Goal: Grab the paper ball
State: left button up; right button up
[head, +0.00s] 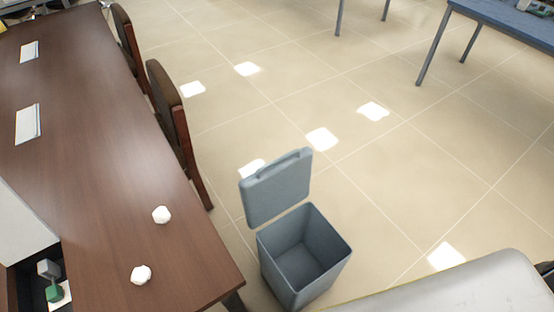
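A white crumpled paper ball (161,214) lies on the brown wooden table near its right edge. A second white paper ball (141,275) lies on the same table, closer to its near end. The two balls are apart, with bare wood between them. Neither of my grippers shows in the head view.
The brown table (90,140) fills the left side. A grey bin (305,258) with its lid (277,187) raised stands on the floor right of it, looking empty. A pale surface (470,290) is at bottom right. The tiled floor beyond is open.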

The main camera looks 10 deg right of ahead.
aim_at(140, 275)
jog(key=u, duration=1.15)
jog(key=j+z, duration=0.45)
jog(key=z, duration=0.2)
jog(key=k+j+z, duration=0.1)
jog(key=z, duration=0.25)
jog(key=j, duration=0.1)
